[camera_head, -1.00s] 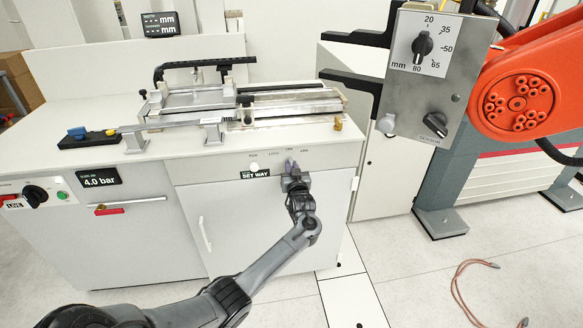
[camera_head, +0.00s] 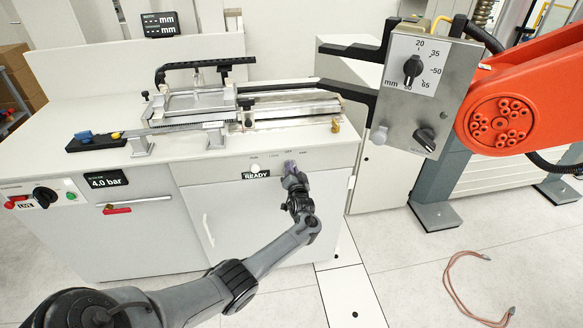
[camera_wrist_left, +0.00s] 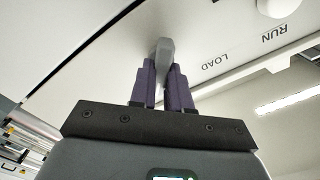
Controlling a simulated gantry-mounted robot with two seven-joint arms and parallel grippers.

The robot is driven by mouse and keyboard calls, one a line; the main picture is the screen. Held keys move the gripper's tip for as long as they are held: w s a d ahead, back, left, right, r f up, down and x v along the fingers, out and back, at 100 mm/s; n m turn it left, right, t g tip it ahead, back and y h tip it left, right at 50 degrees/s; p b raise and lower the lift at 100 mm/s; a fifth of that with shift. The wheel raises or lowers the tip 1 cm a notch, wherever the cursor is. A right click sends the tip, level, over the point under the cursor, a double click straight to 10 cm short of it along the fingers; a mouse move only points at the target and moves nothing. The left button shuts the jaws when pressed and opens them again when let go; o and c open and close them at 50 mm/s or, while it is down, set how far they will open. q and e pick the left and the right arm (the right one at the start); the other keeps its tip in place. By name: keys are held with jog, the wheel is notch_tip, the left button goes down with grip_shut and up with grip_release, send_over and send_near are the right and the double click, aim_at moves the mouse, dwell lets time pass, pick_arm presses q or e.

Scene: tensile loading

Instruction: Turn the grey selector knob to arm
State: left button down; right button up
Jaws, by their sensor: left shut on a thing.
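The grey selector knob (camera_wrist_left: 165,50) sits on the white panel between the purple fingertips in the left wrist view, its end showing above them. My left gripper (camera_wrist_left: 163,78) is shut on it. In the head view my left gripper (camera_head: 290,168) is at the front panel of the bench, and the knob is mostly hidden by the fingers. The labels LOAD and RUN show to the right of the knob in the left wrist view; the label at its pointer is not readable. A small display (camera_head: 256,174) left of the gripper reads READY. My right gripper is not in view.
A white round button (camera_wrist_left: 278,7) is beside RUN. The bench (camera_head: 290,145) carries a metal fixture (camera_head: 195,103). A grey box with dials (camera_head: 425,80) and an orange arm (camera_head: 510,105) stand at the right. A red cable (camera_head: 455,285) lies on the floor.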

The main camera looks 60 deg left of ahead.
pick_arm(q)
jog(key=shift+m, duration=0.3)
jog(key=c, duration=1.1)
grip_release()
jog(key=shift+d, duration=0.1)
jog(key=p+v, duration=0.3)
jog(key=v, duration=0.7)
jog(key=shift+s+d+p, duration=0.15)
jog(key=shift+d+p, duration=0.15)
jog(key=shift+d, duration=0.05)
jog(key=shift+f, duration=0.1)
